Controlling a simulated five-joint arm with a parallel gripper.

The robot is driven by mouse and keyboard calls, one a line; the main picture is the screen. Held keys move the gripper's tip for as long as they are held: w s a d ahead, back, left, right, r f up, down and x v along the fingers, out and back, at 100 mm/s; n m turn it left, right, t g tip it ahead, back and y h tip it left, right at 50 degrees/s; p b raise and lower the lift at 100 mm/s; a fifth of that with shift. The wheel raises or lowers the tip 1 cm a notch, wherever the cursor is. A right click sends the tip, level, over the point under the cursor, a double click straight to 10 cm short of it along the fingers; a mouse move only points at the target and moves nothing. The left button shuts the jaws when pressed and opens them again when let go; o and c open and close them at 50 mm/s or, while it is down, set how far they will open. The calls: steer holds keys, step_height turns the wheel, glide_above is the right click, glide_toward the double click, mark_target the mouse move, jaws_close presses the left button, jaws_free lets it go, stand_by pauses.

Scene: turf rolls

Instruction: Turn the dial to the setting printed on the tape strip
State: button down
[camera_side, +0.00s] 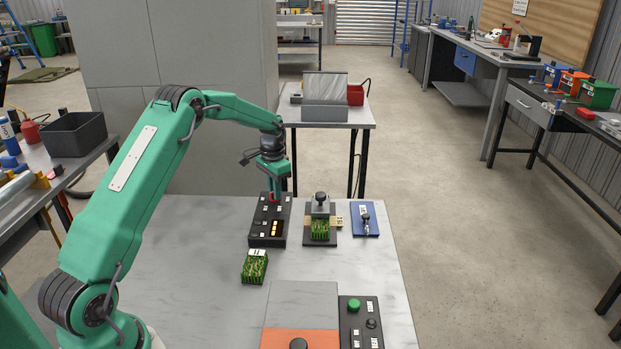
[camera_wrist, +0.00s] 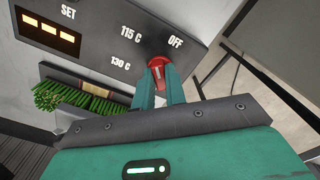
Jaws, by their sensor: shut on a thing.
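The red dial (camera_wrist: 157,62) with a white mark is on a dark control panel (camera_side: 266,236). White labels around it in the wrist view read OFF, 115 C and 130 C. An amber display (camera_wrist: 48,34) beside the word SET shows lit bars. My gripper (camera_wrist: 162,80) is shut on the dial, with one finger on each side. The fingers hide part of the dial, and I cannot tell exactly which label its mark faces. A small tan strip (camera_side: 340,222) beside the turf press could be the tape strip; its print is too small to read.
The turf press (camera_side: 320,207) with green turf stands just right of the panel. A blue plate (camera_side: 365,219) lies farther right. A loose turf roll (camera_side: 254,268) lies in front of the panel. A box with a green button (camera_side: 354,304) is near the front.

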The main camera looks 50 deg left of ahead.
steer(key=n, duration=0.3)
steer(key=shift+r+n, duration=0.1)
steer(key=shift+n, duration=0.2)
stand_by(0.4)
steer(key=c, duration=1.4)
jaws_free()
steer(key=shift+c, duration=0.2)
step_height(320, 180, up, 8)
steer(key=shift+f, duration=0.25)
steer(key=shift+r, duration=0.15)
